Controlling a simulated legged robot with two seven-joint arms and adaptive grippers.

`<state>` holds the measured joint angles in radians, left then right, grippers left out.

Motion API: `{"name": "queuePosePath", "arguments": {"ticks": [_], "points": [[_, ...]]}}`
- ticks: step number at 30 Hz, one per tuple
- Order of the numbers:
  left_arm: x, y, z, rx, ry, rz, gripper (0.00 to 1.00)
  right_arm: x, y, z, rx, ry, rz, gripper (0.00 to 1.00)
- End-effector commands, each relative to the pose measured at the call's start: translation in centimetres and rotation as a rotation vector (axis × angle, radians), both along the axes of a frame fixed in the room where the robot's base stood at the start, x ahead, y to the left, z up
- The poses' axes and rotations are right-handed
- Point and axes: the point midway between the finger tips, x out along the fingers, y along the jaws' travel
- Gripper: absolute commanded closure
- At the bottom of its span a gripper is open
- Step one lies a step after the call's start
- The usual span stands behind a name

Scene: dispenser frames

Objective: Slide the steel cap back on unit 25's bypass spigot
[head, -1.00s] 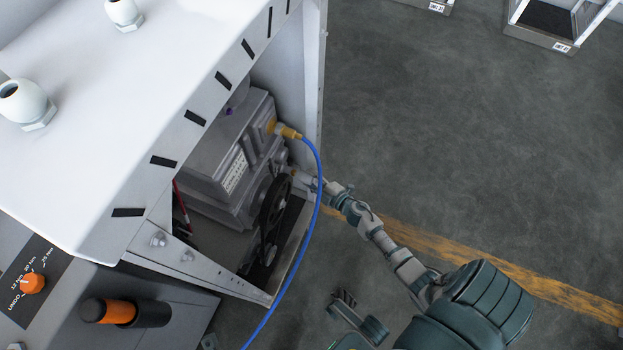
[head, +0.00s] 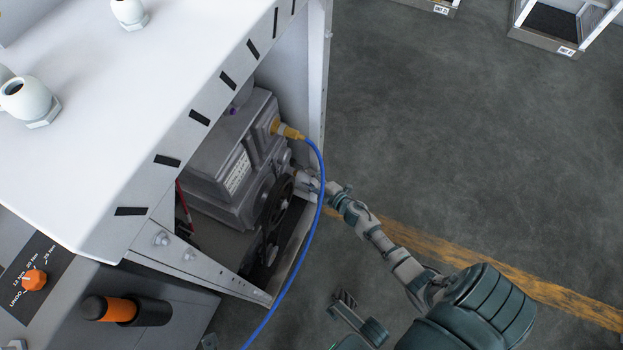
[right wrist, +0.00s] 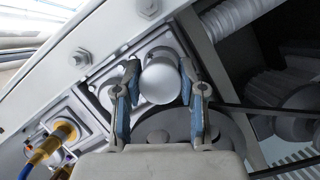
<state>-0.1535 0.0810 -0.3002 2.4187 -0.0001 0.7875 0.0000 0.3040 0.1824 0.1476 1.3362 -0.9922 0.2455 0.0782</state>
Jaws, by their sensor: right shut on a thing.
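My right gripper (head: 304,180) reaches into the open side of the white cabinet, at the right face of the grey machine inside. In the right wrist view its two blue-padded fingers (right wrist: 160,84) are shut on the steel cap (right wrist: 160,78), a smooth grey round piece seen from its closed end. The cap is in front of a light grey machine face. The spigot is hidden behind the cap, and I cannot tell whether the cap sits on it. In the head view the cap is too small and covered to make out.
A blue hose (head: 318,200) from a brass fitting (head: 287,131) hangs across the opening, close to my right gripper. A dark pulley wheel (head: 275,201) is just left of the gripper. The cabinet's side post (head: 318,75) stands behind. Open floor lies to the right.

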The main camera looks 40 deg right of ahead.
Motion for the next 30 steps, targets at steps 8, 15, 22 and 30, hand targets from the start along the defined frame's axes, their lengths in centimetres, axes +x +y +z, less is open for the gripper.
{"name": "queuePosePath", "arguments": {"ticks": [8,15,22,30], "points": [[0.0,0.0,-0.1,0.001,0.002,0.000,0.54,0.7,0.3,0.0,0.000,0.000,0.001,0.94],[0.0,0.0,-0.2,0.000,0.003,0.000,0.54,1.2,0.5,0.0,-0.001,-0.001,0.001,0.94],[0.1,0.0,-0.4,0.000,0.004,0.000,0.54,1.8,0.7,0.0,-0.001,-0.001,0.001,0.94],[0.1,0.0,-0.5,0.000,0.006,0.000,0.54,2.4,1.0,0.0,0.000,0.000,0.000,0.94]]}}
